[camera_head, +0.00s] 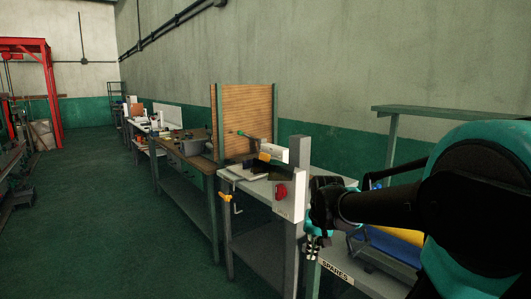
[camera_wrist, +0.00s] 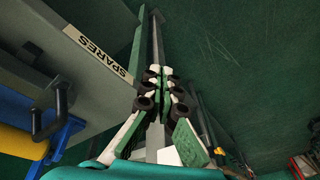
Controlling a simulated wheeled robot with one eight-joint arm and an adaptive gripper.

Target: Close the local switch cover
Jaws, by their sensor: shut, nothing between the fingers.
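The local switch is a pale box (camera_head: 290,208) with a red knob (camera_head: 281,191), fixed to a grey post (camera_head: 299,160) at the bench front. A dark flap that looks like its cover (camera_head: 284,172) stands out at the top of the box, leaving the red knob exposed. My gripper (camera_head: 313,246) points down, to the right of and below the box, apart from it. In the wrist view my gripper (camera_wrist: 161,88) shows its fingers together with nothing between them. I cannot make out the switch box or cover in the wrist view.
A shelf labelled SPARES (camera_head: 335,270) stands right of the post, with blue and yellow items; its label also shows in the wrist view (camera_wrist: 97,52). Benches (camera_head: 185,180) with tools run back along the wall. The green floor (camera_head: 110,230) at left is clear.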

